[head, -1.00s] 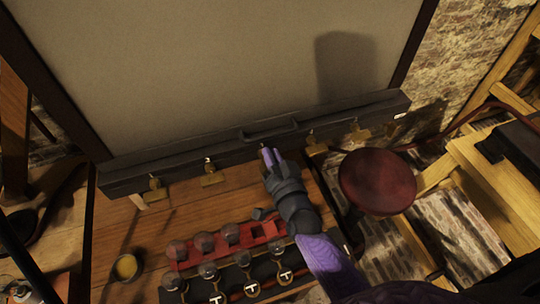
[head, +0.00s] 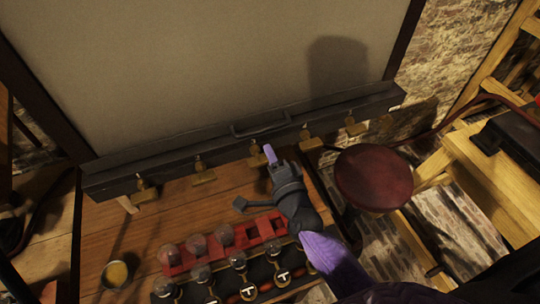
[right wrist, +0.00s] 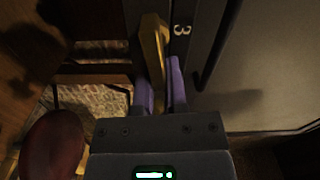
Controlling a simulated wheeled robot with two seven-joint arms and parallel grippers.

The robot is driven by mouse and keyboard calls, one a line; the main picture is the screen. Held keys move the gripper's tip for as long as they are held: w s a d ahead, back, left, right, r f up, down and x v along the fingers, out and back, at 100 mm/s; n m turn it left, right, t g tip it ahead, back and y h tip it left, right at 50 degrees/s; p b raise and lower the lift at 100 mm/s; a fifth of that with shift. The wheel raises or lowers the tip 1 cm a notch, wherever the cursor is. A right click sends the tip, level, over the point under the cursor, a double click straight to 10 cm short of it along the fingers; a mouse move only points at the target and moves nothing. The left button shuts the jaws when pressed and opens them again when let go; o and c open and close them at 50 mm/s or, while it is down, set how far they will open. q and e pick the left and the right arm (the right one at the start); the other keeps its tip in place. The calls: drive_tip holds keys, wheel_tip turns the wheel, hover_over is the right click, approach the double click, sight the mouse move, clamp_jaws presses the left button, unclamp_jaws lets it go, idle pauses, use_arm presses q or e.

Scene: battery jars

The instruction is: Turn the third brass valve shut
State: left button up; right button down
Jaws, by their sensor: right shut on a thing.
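Several brass valves sit along a dark rail (head: 170,165) below a large pale panel. The third brass valve (head: 256,160) is mid-rail, just left of my right gripper's purple fingers. In the right wrist view, its brass handle (right wrist: 153,45) is beside a white "3" label (right wrist: 182,30) and runs down between the fingers. My right gripper (head: 269,152) is shut on this handle, which also shows in the wrist view with the gripper's fingers (right wrist: 160,88) either side of it. The handle's lower end is partly hidden by the fingers. My left gripper is not in view.
A cup of yellow liquid (head: 117,273) stands at left. A round dark-red stool (head: 373,180) is at right.

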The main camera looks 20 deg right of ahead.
drive_tip(key=shift+f+m, duration=0.25)
drive_tip(key=shift+m, duration=0.45)
drive_tip(key=shift+b, duration=0.3)
drive_tip(key=c, duration=0.7)
unclamp_jaws()
drive_tip(key=shift+o, duration=0.2)
drive_tip(key=s, duration=1)
drive_tip(key=shift+d, duration=0.2)
